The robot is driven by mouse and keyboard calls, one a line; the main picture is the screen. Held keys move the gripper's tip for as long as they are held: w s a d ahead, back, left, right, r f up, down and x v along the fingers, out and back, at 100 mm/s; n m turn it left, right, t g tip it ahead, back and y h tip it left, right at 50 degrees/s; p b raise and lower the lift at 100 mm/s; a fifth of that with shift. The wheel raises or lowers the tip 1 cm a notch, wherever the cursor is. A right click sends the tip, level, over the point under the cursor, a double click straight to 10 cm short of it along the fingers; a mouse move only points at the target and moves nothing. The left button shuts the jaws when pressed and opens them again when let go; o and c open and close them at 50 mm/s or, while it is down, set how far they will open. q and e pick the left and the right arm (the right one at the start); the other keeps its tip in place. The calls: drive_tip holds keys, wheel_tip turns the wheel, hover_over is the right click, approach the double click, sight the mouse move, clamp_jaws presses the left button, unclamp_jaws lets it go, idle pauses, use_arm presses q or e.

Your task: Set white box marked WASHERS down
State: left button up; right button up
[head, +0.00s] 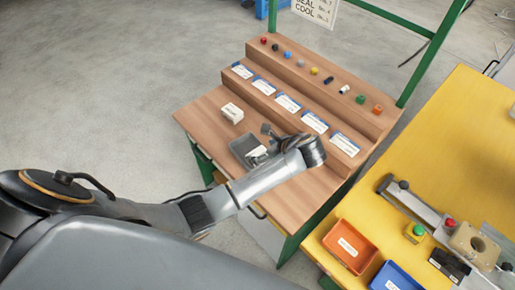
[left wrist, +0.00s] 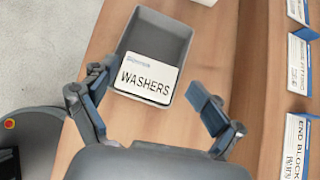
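The white box marked WASHERS (left wrist: 147,78) lies in the near part of a grey tray (left wrist: 158,38), its label facing up. In the head view the white box (head: 258,151) shows beside my gripper, partly hidden by it, and the grey tray (head: 240,147) is on the wooden bench. My left gripper (left wrist: 155,108) is open, its two fingers apart on either side of the box, with gaps between them and the box. The left gripper (head: 266,144) is over the tray in the head view. My right gripper is not in view.
Another white box (head: 232,113) stands on the bench behind the tray. Labels and several small coloured parts line the stepped shelf (head: 328,93). A yellow table (head: 452,140) at right holds an orange bin (head: 349,246) and a blue bin (head: 395,278).

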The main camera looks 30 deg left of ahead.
use_arm(q)
drive_tip(key=v, duration=0.7)
drive_tip(key=shift+r, duration=0.3)
drive_tip(key=shift+d, duration=0.1)
